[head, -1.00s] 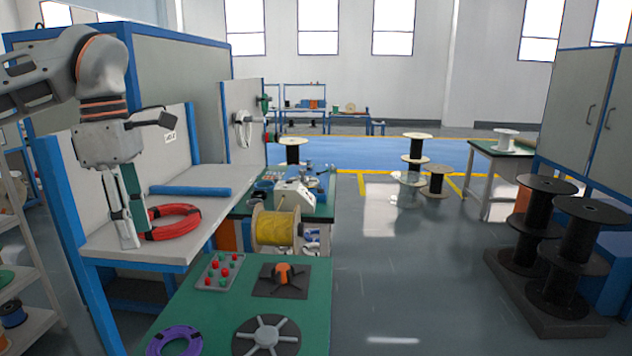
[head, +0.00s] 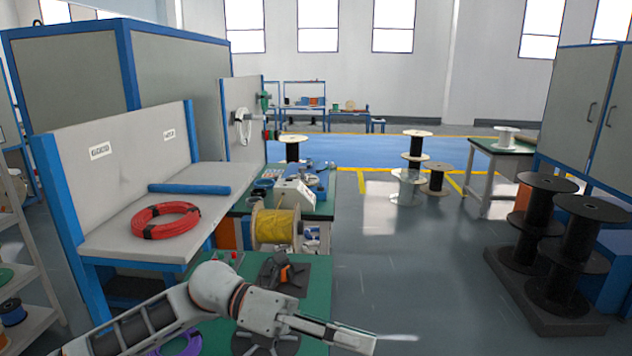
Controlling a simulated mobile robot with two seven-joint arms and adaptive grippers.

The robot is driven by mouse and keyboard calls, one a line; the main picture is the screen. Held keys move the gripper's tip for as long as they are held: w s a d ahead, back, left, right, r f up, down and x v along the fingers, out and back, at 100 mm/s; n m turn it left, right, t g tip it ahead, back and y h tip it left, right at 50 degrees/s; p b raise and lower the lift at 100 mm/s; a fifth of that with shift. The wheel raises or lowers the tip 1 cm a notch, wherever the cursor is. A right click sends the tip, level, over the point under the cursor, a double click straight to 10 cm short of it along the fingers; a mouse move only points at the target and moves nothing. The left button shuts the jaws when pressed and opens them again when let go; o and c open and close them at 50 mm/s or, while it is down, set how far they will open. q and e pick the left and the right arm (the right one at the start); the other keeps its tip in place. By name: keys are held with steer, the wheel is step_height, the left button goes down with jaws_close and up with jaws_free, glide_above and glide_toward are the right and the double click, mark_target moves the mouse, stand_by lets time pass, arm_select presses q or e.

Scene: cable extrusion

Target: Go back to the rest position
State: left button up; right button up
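My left arm comes in from the lower left and reaches across the front of the green table (head: 318,278). My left gripper (head: 350,338) points right, past the table's right edge, over the grey floor. No object shows in its fingers; whether they are apart or together is unclear at this angle. A red cable coil (head: 165,221) lies flat on the grey workbench (head: 110,240) at the left, well apart from the gripper. My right gripper is not in view.
My arm partly covers a purple coil (head: 182,345), a dark spoked disc and a tray on the green table. A black-and-orange fixture (head: 284,272) and a yellow cable spool (head: 276,227) stand behind the arm. Black spools (head: 545,220) stand at the right.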

arm_select(q)
steer(key=w+a+f+n+t+y, duration=0.1)
steer(key=w+a+f+n+t, duration=0.3)
steer(key=n+t, duration=0.5)
steer(key=w+a+f+n+t+y, duration=0.2)
steer(key=a+f+n+t, duration=0.35)
steer(key=n, duration=0.75)
steer(key=w+a+f+n+t+y, duration=0.1)
steer(key=w+a+f+n+t, duration=0.15)
steer(key=f+n+t, duration=0.65)
steer(key=s+a+f+n+g+y, duration=0.3)
steer(key=s+a+f+n+y, duration=0.2)
steer(key=f, duration=0.7)
steer(key=s+a+f+n+g+y, duration=0.4)
steer(key=s+a+f+n+y, duration=0.1)
steer(key=s+a+f+n, duration=0.4)
steer(key=s+a+f, duration=0.2)
steer(key=s+f, duration=0.2)
steer(key=s, duration=0.1)
steer(key=shift+w+g, duration=0.1)
steer(key=shift+g, duration=0.15)
